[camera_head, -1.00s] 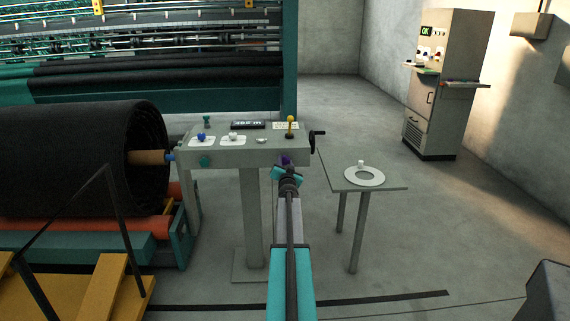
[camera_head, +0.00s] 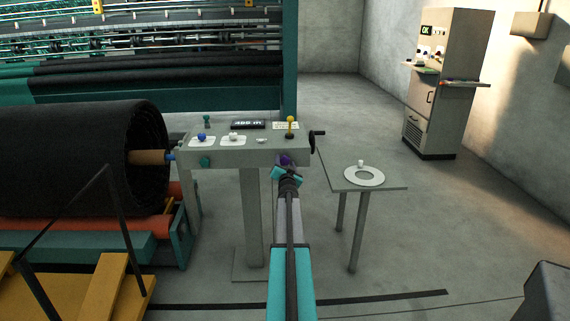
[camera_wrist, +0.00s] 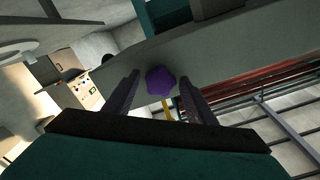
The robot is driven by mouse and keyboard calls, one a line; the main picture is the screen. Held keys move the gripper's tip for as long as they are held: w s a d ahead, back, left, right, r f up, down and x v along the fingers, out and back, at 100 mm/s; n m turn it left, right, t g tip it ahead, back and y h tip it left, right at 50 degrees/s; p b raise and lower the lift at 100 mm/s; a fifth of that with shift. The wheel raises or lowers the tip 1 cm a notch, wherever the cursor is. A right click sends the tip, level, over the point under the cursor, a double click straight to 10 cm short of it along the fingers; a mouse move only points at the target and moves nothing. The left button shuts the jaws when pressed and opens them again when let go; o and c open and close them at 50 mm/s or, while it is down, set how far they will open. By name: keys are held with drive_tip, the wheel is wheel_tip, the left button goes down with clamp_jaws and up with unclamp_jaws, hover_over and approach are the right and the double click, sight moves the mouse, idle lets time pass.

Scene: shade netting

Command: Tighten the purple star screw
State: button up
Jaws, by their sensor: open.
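The purple star screw (camera_head: 285,159) is on the front face of the grey control console (camera_head: 225,152), near its right end. In the wrist view the screw (camera_wrist: 161,81) is a dark purple lobed knob. My gripper (camera_wrist: 160,86) is open, with one dark finger on each side of the screw and a visible gap to each. I cannot tell how deep the fingertips reach past it. In the head view my gripper (camera_head: 286,168) is right below and in front of the screw and partly covers it.
The console top carries a blue knob (camera_head: 201,137), a white knob (camera_head: 233,136) and a yellow-topped lever (camera_head: 290,126). A black crank (camera_head: 316,140) sticks out at its right end. A small table (camera_head: 393,186) stands to the right. A black roll (camera_head: 80,160) lies left.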

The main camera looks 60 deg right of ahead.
sight(285, 162)
drive_tip(key=shift+s+a, duration=0.1)
drive_tip(key=shift+v, duration=2.4)
drive_tip(key=o, duration=0.6)
drive_tip(key=shift+c, duration=0.2)
drive_tip(key=shift+a, duration=0.1)
drive_tip(key=v, duration=1.3)
drive_tip(key=shift+s+a+b, duration=0.15)
drive_tip(key=shift+a+b, duration=0.1)
drive_tip(key=shift+b, duration=0.05)
